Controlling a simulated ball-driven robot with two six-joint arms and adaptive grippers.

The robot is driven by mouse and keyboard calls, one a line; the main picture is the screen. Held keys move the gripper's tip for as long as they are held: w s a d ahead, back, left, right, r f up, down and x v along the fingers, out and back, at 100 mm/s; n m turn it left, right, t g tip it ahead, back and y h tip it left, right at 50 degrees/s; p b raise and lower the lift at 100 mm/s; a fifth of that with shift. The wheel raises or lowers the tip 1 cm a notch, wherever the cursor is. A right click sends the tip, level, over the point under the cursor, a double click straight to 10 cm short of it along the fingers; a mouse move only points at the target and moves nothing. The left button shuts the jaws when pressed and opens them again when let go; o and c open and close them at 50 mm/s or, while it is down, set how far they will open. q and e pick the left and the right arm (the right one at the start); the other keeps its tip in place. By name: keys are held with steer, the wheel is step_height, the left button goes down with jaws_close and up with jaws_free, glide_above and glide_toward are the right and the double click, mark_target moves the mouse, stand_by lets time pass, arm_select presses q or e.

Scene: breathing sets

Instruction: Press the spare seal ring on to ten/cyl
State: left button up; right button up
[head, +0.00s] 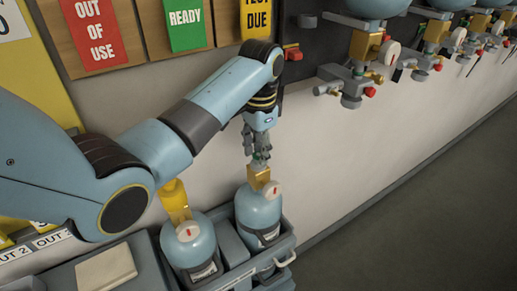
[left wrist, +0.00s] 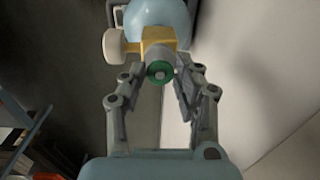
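My left gripper (head: 258,150) points down over the brass valve (head: 259,178) of the right-hand blue cylinder (head: 258,212) in the grey crate. In the left wrist view, a green ring (left wrist: 160,72) sits around the end of a grey stub on this brass valve (left wrist: 158,42). The fingers of my left gripper (left wrist: 161,80) stand apart on either side of the ring, with a gap visible beside it. I cannot read any name on the cylinder. My right gripper is out of view.
A second blue cylinder (head: 190,245) with a yellow valve guard stands to the left in the same crate (head: 285,245). Status boards and a row of mounted valves (head: 350,85) line the wall behind. The floor at right is clear.

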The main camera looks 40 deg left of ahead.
arm_select(q)
steer(key=o, duration=0.3)
